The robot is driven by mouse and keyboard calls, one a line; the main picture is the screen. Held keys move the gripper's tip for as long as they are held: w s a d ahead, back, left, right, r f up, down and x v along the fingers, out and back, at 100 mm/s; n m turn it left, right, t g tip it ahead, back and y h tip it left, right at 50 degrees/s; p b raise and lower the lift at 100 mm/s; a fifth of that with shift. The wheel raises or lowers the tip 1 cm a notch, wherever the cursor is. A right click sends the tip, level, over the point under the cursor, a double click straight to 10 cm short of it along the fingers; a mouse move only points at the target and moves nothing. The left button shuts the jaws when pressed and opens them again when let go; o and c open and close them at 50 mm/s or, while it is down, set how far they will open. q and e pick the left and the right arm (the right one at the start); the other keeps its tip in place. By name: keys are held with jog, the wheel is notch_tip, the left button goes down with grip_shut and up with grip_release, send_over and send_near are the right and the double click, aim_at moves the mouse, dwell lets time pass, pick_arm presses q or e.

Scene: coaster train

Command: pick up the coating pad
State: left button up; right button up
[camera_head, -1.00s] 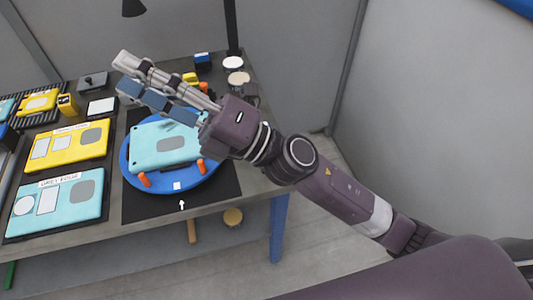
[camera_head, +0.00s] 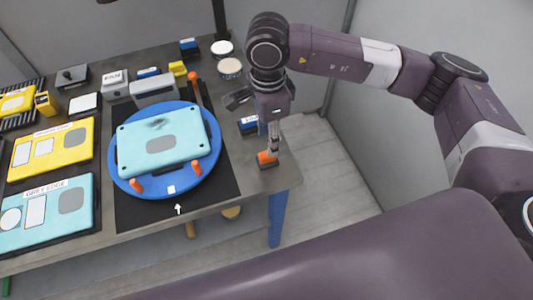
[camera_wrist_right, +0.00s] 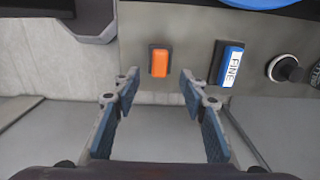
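A small orange block on a dark base, which may be the coating pad (camera_head: 267,161), sits near the table's right edge. It also shows in the right wrist view (camera_wrist_right: 159,62), just beyond the fingertips and roughly centred between them. My right gripper (camera_head: 273,148) points down close above it. In the right wrist view the gripper (camera_wrist_right: 159,84) is open, its two fingers apart with nothing between them. I cannot tell the exact height gap. My left gripper is not in view.
A blue block labelled FINE (camera_wrist_right: 229,65) lies beside the orange block. A blue turntable (camera_head: 119,180) bears a light-blue panel (camera_head: 135,145) with a dark smudge. Yellow (camera_head: 30,152) and light-blue (camera_head: 70,222) panels lie at left. Round pads (camera_head: 230,67) stand at the back.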

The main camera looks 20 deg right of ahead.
aim_at(267, 158)
jog(key=shift+s+f+p, duration=0.1)
jog(key=shift+f+p, duration=0.3)
jog(key=shift+f, duration=0.5)
notch_tip(267, 158, down, 4)
jog(key=shift+f+p, duration=0.2)
jog(key=shift+p, duration=1)
jog(key=shift+f, duration=0.3)
jog(key=shift+c, duration=0.4)
grip_shut()
